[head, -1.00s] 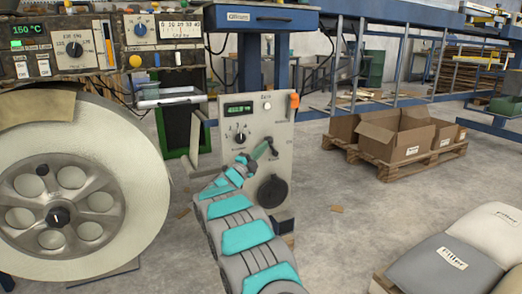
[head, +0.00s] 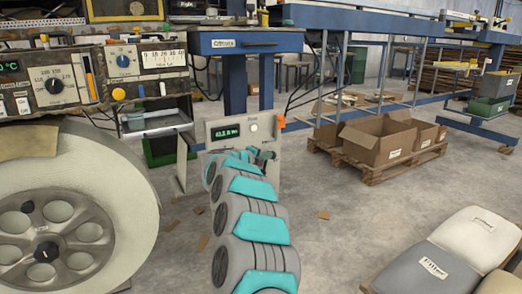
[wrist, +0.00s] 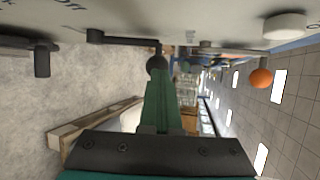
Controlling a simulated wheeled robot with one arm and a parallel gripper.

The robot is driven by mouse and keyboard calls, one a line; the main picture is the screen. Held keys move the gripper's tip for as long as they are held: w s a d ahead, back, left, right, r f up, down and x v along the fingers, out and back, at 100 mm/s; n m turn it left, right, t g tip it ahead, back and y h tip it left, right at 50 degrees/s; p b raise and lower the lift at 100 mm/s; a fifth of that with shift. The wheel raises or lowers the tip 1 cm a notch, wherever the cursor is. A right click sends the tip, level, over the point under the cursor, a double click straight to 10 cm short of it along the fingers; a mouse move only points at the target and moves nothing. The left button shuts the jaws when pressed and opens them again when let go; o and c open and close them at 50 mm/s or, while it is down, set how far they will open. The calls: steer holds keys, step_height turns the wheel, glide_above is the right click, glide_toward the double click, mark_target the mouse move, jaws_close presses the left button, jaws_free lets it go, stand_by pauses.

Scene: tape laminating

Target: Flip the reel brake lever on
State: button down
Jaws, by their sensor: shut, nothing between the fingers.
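A pale control panel (head: 262,133) stands right of the big reel (head: 95,190); my arm hides most of its lower face. In the wrist view the panel face (wrist: 200,18) runs along the top. A black crank-shaped lever (wrist: 125,39) projects from it, with a dark ball end (wrist: 156,65); its label is not readable, so I cannot confirm that it is the brake lever. My gripper (wrist: 157,80) is shut and empty, its green fingers pointing at the ball. The tips overlap the ball in view; I cannot tell whether they touch.
An orange knob (wrist: 261,78) and a white button (wrist: 285,26) stick out right of the lever in the wrist view. A black peg (wrist: 41,62) is at left. Cardboard boxes (head: 375,143) on a pallet and filler sacks (head: 440,265) lie at right, with free floor between.

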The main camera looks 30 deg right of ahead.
mark_target(275, 154)
steer(key=shift+d+p, duration=0.9)
steer(key=shift+d, duration=0.95)
steer(key=shift+d, duration=0.2)
steer(key=shift+s, duration=0.1)
steer(key=s+a+r, duration=0.5)
steer(key=a+r, duration=0.3)
steer(key=a, duration=0.1)
steer(key=shift+s+a+r+b, duration=0.25)
steer(key=shift+s+r+b, duration=0.1)
steer(key=shift+r+b, duration=0.05)
